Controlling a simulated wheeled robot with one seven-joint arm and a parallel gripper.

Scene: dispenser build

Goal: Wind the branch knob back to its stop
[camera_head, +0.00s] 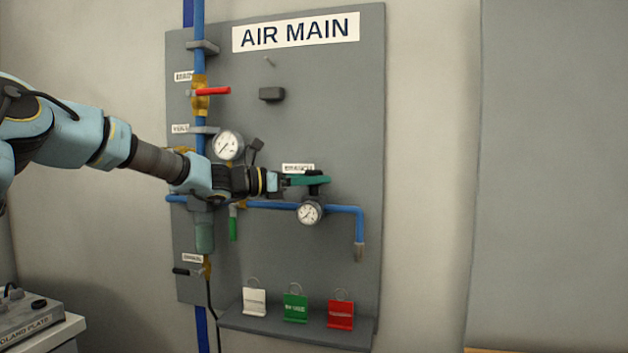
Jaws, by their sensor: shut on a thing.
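The branch knob (314,189) is black and sits on the blue branch pipe, above a small round gauge (309,213). My gripper (312,180) comes in level from the left, and its green fingers are shut on the knob. Part of the knob shows above and below the fingers; the rest is hidden behind them. The knob's turn position and its stop cannot be made out. The gauge's needle is too small to read. A white label (298,168) is just above the knob, its text unreadable.
The grey AIR MAIN board (345,120) carries a red-handled valve (212,91), a larger gauge (228,145) close above my wrist, and a green hanging handle (233,228). A shelf (290,331) below holds white, green and red tags. The board right of the knob is clear.

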